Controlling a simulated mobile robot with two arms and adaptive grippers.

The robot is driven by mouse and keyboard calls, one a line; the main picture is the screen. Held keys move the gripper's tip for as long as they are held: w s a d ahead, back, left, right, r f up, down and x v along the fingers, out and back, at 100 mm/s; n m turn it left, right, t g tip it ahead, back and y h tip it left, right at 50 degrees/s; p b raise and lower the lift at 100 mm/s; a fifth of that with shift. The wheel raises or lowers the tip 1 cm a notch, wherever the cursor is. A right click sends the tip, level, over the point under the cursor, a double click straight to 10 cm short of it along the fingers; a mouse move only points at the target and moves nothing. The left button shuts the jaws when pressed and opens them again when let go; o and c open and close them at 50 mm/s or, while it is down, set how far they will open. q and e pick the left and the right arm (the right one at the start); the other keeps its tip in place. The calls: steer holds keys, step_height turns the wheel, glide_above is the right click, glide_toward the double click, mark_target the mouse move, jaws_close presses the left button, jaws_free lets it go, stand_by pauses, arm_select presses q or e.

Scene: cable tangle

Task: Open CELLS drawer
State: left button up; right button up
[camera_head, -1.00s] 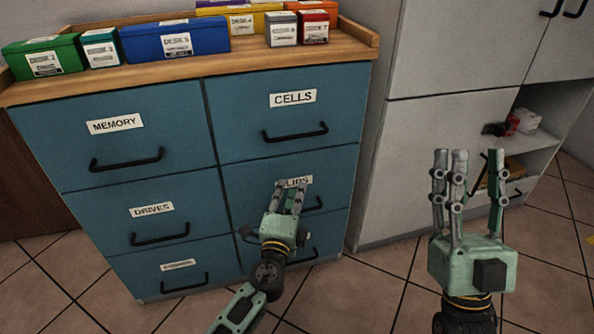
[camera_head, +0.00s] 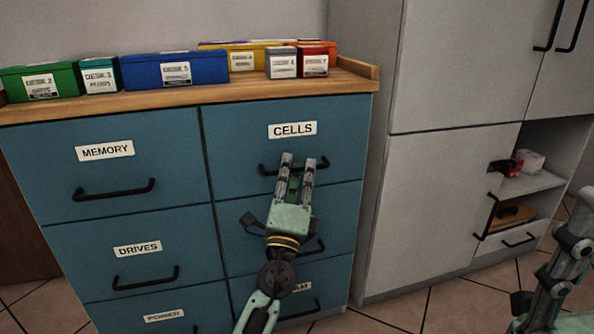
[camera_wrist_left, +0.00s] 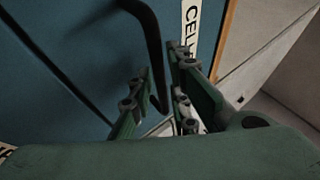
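The CELLS drawer (camera_head: 236,165) is the top right drawer of the blue cabinet and looks shut. Its white label reads CELLS (camera_head: 292,130), and the label also shows in part in the left wrist view (camera_wrist_left: 190,25). Its black bar handle (camera_head: 265,170) is partly hidden behind my left gripper (camera_head: 297,162). That gripper points up at the handle with its fingers apart. In the left wrist view the handle (camera_wrist_left: 155,50) runs down toward the space between the fingers (camera_wrist_left: 165,95); contact cannot be told. My right gripper (camera_head: 560,275) is cut off at the lower right edge.
The MEMORY drawer (camera_head: 75,175) and the DRIVES drawer (camera_head: 75,265) are on the left side. Several coloured boxes, such as a blue one (camera_head: 150,70), stand on the wooden top (camera_head: 200,98). A grey cupboard (camera_head: 440,190) with open shelves stands at right.

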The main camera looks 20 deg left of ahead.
arm_select(q)
steer(key=shift+w+r, duration=0.1)
steer(key=shift+w, duration=0.15)
jaws_close()
stand_by(0.3)
